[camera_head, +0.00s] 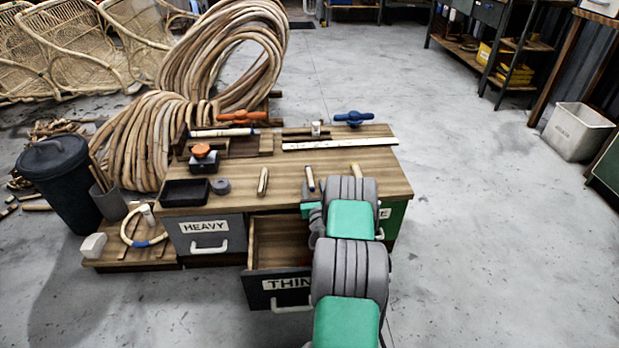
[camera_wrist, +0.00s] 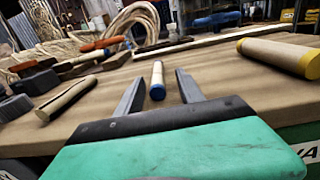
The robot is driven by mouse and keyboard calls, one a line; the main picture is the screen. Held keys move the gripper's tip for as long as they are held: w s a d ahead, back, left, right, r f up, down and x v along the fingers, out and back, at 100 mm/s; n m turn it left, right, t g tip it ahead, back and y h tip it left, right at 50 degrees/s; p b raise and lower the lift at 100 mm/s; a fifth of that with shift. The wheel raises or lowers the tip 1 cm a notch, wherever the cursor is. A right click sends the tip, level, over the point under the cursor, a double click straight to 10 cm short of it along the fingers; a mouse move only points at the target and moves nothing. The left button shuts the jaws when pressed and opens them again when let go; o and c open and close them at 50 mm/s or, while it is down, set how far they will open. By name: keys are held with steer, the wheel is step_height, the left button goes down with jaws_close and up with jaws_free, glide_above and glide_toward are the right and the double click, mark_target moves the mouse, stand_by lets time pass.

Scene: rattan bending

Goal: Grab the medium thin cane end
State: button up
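Three short cane pieces lie apart on the wooden bench top (camera_head: 240,178). The middle one, slim and pale with a blue near end (camera_head: 309,179), also shows in the wrist view (camera_wrist: 157,80). My gripper (camera_wrist: 159,88) is open, with its two grey fingers on either side of that blue end in the picture; I see no contact. In the head view my gripper is at the bench's front edge, mostly hidden by my arm. The right one (camera_wrist: 280,56) is thicker, with yellow bands.
The drawer labelled THIN (camera_head: 280,287) stands open below the bench edge. The HEAVY drawer (camera_head: 205,235) is shut.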

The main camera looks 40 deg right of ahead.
steer(key=shift+w+a, duration=0.1)
steer(key=shift+a, duration=0.1)
steer(key=shift+c, duration=1.4)
jaws_close()
